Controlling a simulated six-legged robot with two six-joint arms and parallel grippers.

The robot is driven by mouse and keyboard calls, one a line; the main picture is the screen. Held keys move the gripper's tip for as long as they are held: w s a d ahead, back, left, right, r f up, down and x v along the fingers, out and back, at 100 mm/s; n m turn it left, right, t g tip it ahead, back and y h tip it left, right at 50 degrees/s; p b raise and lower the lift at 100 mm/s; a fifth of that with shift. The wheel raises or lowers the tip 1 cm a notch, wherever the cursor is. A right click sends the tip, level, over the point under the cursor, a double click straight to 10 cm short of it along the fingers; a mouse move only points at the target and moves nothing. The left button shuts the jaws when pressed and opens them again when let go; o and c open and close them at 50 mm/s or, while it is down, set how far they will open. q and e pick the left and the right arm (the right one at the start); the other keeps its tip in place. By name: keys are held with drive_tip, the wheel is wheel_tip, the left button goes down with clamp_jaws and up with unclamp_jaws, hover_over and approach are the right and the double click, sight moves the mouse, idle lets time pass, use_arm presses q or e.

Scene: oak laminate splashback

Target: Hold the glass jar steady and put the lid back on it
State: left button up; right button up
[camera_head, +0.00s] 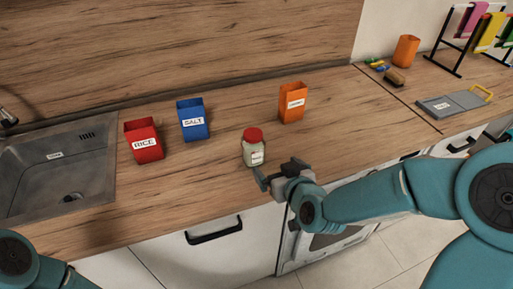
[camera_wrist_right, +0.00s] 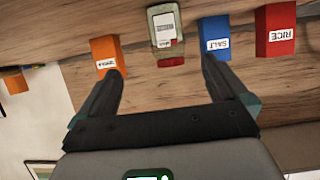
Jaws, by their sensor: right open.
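The glass jar (camera_head: 253,155) stands upright on the wooden counter near its front edge, with a white label on its side. My left gripper is out of view; only part of my left arm shows at lower left.
A red rice box (camera_head: 143,140), a blue salt box (camera_head: 193,120) and an orange box (camera_head: 292,102) stand around the jar. A sink (camera_head: 58,170) is at left. A grey board (camera_head: 455,102), an orange cup (camera_head: 405,51) and a black rack (camera_head: 462,45) are at right.

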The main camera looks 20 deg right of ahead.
sight(259, 149)
drive_tip(key=shift+a+r, duration=0.25)
drive_tip(key=shift+r, duration=0.35)
drive_tip(key=p+x, duration=0.1)
drive_tip(key=x, duration=0.9)
drive_tip(key=shift+w+a+p, duration=0.15)
drive_tip(key=shift+w+p, duration=0.1)
drive_tip(key=shift+p, duration=0.1)
drive_tip(key=shift+w+f, duration=0.15)
drive_tip(key=shift+w, duration=0.2)
drive_tip(key=x, duration=0.1)
drive_tip(key=p+x, duration=0.1)
drive_tip(key=x, duration=0.1)
drive_tip(key=p+x, duration=0.1)
drive_tip(key=x, duration=0.1)
drive_tip(key=shift+a, duration=0.3)
